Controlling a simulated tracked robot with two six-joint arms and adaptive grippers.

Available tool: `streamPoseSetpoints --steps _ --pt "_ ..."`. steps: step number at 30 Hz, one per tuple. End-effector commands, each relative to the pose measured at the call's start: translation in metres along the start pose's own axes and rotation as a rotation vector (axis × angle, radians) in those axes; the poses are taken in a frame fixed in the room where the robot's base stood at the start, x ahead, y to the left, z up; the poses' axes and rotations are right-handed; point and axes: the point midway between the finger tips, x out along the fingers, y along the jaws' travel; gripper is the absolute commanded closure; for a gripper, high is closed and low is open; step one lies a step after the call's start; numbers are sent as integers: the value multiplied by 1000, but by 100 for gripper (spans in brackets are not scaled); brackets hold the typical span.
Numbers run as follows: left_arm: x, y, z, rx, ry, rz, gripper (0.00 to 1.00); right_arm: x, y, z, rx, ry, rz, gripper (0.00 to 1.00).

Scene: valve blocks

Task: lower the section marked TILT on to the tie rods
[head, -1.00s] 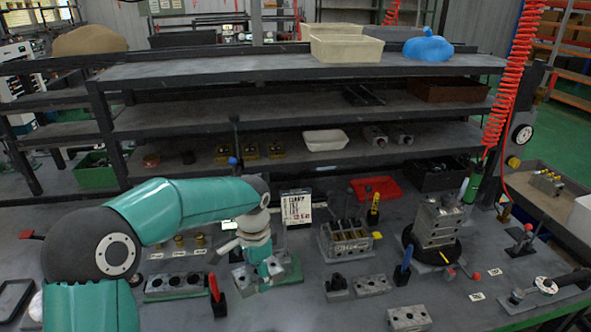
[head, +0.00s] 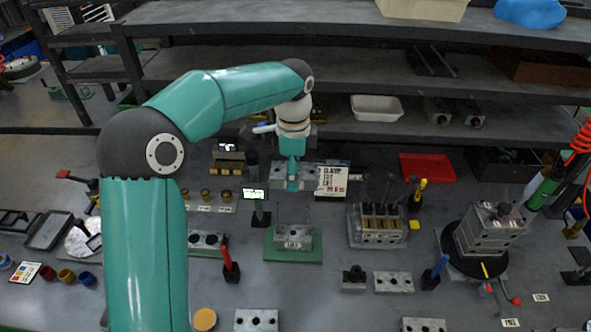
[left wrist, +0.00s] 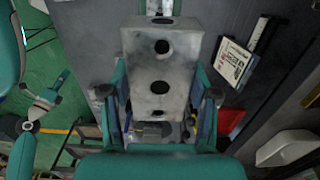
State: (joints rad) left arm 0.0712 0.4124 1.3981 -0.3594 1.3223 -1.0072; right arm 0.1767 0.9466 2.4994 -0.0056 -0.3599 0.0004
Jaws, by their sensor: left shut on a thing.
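My left gripper (head: 292,182) is shut on a grey metal block (head: 277,176), held up in front of the lower shelf. In the left wrist view the block (left wrist: 161,60) lies between the two fingers (left wrist: 160,100) and shows several dark holes. No TILT mark is readable on it. Below and nearer in the head view, a grey block (head: 292,240) stands on a green plate (head: 284,257), with thin upright rods (head: 278,212) above it. The held block is apart from these rods.
A valve stack (head: 379,224) and a taller block on a black turntable (head: 486,233) are to the right. Shelves rise behind.

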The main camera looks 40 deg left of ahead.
Motion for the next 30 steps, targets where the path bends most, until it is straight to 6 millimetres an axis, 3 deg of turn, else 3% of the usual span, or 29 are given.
streamPoseSetpoints --steps 5,21,30 --pt "-2 0 2 0 1 0 97 -5 -2 0 0 1 0 60" --pt "44 0 2 -1 0 0 97 27 10 0 0 1 0 60" --pt "57 -1 2 -2 1 -2 97 35 13 -1 0 1 0 60"
